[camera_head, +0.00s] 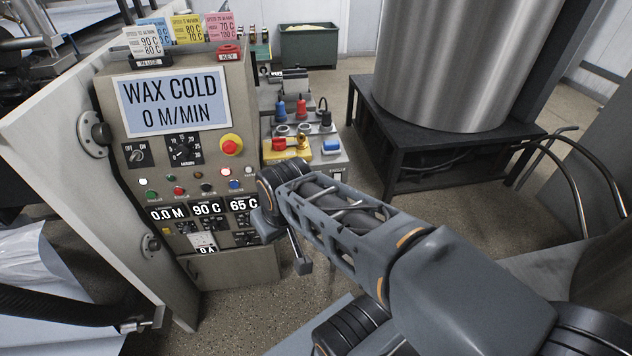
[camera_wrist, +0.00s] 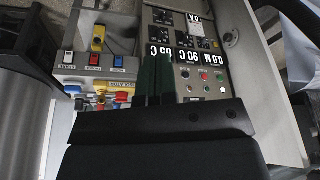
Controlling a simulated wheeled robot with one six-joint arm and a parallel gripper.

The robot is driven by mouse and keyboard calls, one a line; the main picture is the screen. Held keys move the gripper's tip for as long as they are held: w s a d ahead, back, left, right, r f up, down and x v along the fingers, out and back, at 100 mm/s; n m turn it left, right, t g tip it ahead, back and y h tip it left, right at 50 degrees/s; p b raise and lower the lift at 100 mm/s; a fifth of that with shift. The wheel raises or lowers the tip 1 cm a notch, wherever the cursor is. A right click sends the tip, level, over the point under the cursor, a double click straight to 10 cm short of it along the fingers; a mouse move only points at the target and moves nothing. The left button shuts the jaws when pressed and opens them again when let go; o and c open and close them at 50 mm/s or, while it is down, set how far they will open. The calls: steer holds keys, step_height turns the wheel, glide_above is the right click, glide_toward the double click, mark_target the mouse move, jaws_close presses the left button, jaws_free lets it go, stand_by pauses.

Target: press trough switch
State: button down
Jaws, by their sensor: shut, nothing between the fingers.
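The grey control panel (camera_head: 120,95) stands at left in the head view; its screen (camera_head: 171,102) reads WAX COLD 0 M/MIN. In the head view my wrist hides part of the panel's right side.
Number displays (camera_head: 206,209) read 0.0 M, 90 C and 65 C. A side console (camera_head: 322,160) with red, yellow and blue parts stands right of the panel. A large metal drum (camera_head: 455,60) rests on a black stand (camera_head: 440,150). Speckled floor (camera_head: 360,185) lies open between.

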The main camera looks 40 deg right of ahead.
steer(key=w+d+f+n+t+b, duration=0.1)
steer(key=w+d+f+n+b, duration=0.2)
steer(key=d, duration=0.6)
steer(key=w+d+f+n+t+y+b, duration=0.1)
steer(key=w+d+f+n+b, duration=0.3)
steer(key=w+d+f+b, duration=0.2)
steer(key=w+d+f+n+t+b, duration=0.2)
steer(key=w+d+f+n+b, duration=0.2)
steer(key=d+b, duration=0.4)
steer(key=w+d+f, duration=0.1)
steer(key=w+d, duration=0.1)
steer(key=d, duration=0.2)
steer(key=shift+y, duration=0.3)
steer(key=shift+a, duration=0.1)
steer(key=w+f, duration=0.7)
steer(key=w, duration=0.2)
steer(key=shift+w+p, duration=0.35)
steer(key=shift+f, duration=0.1)
